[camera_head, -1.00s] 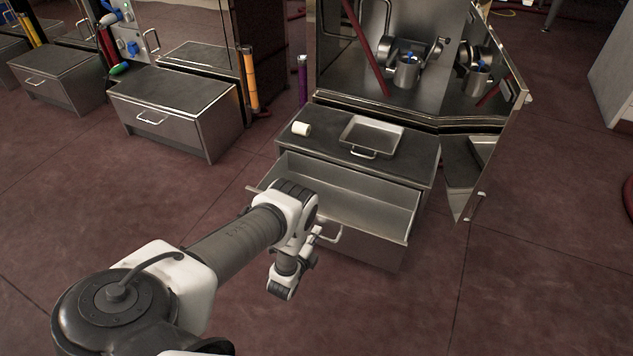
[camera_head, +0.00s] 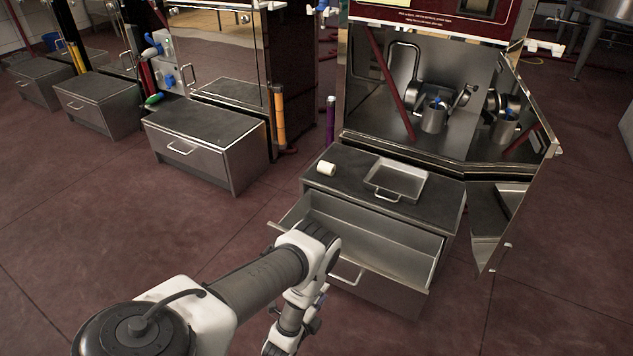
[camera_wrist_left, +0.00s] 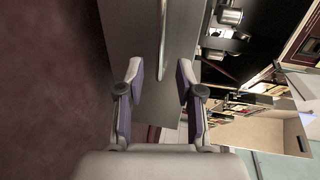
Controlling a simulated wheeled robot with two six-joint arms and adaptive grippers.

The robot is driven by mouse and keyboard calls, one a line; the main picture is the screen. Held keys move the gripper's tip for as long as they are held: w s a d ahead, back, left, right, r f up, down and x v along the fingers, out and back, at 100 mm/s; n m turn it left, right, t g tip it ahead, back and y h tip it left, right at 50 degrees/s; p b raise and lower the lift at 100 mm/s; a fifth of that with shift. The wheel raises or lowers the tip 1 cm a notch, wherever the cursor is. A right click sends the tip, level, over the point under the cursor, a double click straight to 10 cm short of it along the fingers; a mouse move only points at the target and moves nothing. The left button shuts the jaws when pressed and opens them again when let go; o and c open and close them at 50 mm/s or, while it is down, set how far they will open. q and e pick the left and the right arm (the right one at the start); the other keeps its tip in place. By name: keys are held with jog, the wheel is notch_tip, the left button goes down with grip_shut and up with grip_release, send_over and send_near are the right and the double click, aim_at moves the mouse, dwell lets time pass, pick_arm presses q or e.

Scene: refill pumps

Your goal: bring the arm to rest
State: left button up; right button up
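My left arm (camera_head: 255,283) comes in from the lower left in the head view and bends down in front of the open drawer (camera_head: 385,240). In the left wrist view my left gripper (camera_wrist_left: 160,78) is open, with its two fingers apart and nothing between them. The drawer's bar handle (camera_wrist_left: 163,40) shows beyond the fingertips, apart from them. It also shows in the head view, just right of my wrist. The gripper's fingers are not clear in the head view. My right gripper is not in view.
A shallow metal tray (camera_head: 397,198) and a white roll-shaped object (camera_head: 326,169) lie on the cabinet top. An open door panel (camera_head: 487,225) stands at its right. A closed drawer cabinet (camera_head: 205,150) stands left. The floor at left is clear.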

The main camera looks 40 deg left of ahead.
pick_arm(q)
jog(key=shift+v, duration=1.7)
